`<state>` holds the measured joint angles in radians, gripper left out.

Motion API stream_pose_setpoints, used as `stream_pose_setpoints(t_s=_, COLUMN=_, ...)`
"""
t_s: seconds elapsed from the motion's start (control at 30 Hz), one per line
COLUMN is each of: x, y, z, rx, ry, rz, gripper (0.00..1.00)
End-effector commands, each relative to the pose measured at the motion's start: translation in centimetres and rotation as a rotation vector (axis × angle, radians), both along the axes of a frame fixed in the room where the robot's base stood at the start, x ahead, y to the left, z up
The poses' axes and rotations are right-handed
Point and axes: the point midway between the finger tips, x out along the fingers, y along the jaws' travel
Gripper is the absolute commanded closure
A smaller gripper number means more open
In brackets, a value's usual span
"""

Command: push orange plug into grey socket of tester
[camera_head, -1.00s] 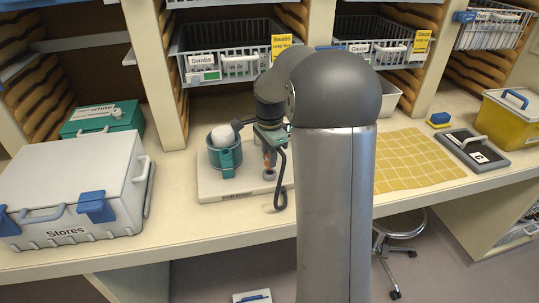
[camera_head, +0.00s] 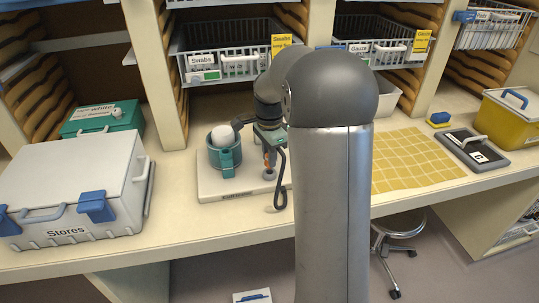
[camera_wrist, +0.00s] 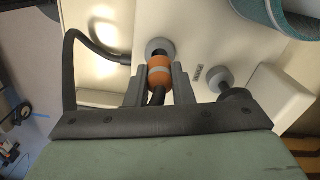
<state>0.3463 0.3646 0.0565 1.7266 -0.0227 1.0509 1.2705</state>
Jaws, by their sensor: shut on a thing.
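The orange plug (camera_wrist: 160,72) has a pale band and a black cable. My gripper (camera_wrist: 160,80) is shut on it in the wrist view. The plug's front end is at the grey socket (camera_wrist: 161,48), with a dark gap or collar showing between them; I cannot tell how deep it sits. The tester (camera_head: 215,188) is a pale board on the bench in the head view. The plug (camera_head: 267,160) shows there as a small orange patch beneath my gripper. My arm hides part of the tester's right side.
A teal cup (camera_head: 227,157) holding a white ball stands on the tester, left of my gripper. A second grey knob (camera_wrist: 218,76) stands right of the plug. A white Stores case (camera_head: 70,190) is at left, and a yellow mat (camera_head: 415,160) lies at right.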

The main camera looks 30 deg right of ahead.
Motion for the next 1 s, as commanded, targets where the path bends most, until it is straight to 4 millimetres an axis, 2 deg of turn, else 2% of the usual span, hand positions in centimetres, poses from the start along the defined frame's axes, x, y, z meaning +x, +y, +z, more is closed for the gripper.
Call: stream_pose_setpoints(t_s=1.0, x=0.0, y=0.0, z=-1.8, rx=0.0, ry=0.0, rz=0.0, gripper=1.0)
